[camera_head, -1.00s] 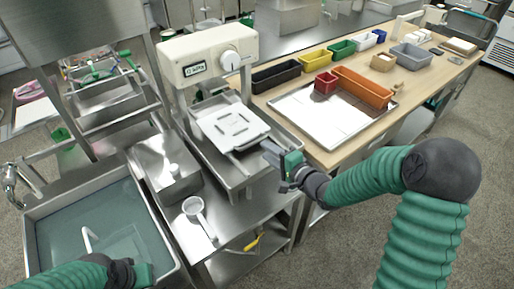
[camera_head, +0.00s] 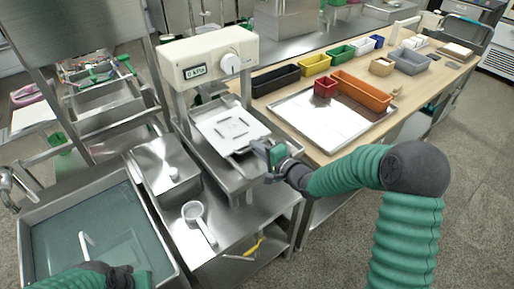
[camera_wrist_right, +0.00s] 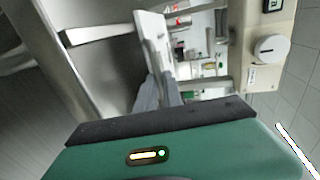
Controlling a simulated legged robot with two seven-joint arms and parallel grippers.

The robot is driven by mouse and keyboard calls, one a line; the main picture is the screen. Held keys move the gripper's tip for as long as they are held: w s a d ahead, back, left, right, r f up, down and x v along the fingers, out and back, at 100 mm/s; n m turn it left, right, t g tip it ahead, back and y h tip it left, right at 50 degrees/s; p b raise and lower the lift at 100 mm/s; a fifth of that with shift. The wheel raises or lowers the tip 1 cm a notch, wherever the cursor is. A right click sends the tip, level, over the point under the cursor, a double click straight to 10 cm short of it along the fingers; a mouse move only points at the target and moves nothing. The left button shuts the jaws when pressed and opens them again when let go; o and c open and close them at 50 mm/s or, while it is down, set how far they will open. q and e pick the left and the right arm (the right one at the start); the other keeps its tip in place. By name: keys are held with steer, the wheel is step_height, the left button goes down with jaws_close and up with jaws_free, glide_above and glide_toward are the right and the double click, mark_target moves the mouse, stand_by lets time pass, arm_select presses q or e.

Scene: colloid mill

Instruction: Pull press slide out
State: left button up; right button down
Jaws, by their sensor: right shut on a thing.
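The press slide (camera_head: 232,129) is a flat white plate with dark slots, lying in the metal bed under the press head. My right gripper (camera_head: 258,147) is at its right front edge, shut on the slide's handle, which the fingers largely hide in the head view. In the right wrist view the two grey fingers (camera_wrist_right: 160,92) sit close together at the white slide (camera_wrist_right: 152,35), seen nearly edge-on. My left gripper (camera_head: 135,279) is at the bottom left over the sink's front edge; its fingers are not clear.
The cream press head (camera_head: 207,58) with a dial stands above the slide. A metal tray (camera_head: 318,122) with red and orange bins lies on the right table. A sink (camera_head: 100,245) is at left.

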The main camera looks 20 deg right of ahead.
arm_select(q)
steer(key=shift+d, duration=0.2)
arm_select(e)
steer(key=shift+d, duration=0.25)
arm_select(q)
steer(key=shift+a, duration=0.15)
arm_select(e)
steer(key=shift+d, duration=0.1)
stand_by(0.5)
